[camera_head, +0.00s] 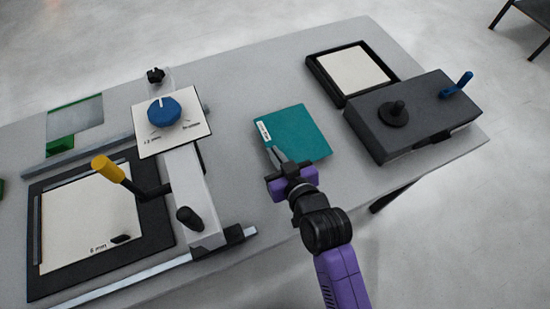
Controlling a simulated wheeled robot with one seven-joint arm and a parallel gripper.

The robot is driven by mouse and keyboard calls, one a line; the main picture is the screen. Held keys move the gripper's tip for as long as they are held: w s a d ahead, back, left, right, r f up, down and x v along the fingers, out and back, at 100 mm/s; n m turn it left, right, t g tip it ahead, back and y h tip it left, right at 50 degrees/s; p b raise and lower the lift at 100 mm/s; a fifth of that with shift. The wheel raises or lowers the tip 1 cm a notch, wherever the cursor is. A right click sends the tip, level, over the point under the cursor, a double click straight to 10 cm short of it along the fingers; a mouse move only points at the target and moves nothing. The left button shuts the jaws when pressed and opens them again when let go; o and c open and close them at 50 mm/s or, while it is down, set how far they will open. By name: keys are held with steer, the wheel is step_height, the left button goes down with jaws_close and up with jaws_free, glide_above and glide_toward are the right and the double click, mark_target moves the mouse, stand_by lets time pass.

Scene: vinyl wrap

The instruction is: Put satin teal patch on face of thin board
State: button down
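The teal patch (301,136) lies on the grey table, with a small white label along its left edge. My gripper (277,154) reaches to the patch's near left edge; its grey fingertips are close together there. I cannot tell whether they grip the edge or only hover over it. A cream board (85,222) lies in a black frame at the left, with small print near its lower edge. Another cream board (351,70) sits in a black tray at the back right. I cannot read which one is the thin board.
A press with a blue dial (164,111) and a yellow handle (108,169) stands over the left board's right side. A dark box (410,115) with a black knob and blue lever stands at the right. A green-edged grey panel (75,120) is at the back left.

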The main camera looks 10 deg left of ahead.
steer(key=shift+f, duration=1.35)
steer(key=c, duration=1.6)
jaws_free()
steer(key=b+v, duration=0.1)
steer(key=v, duration=1.1)
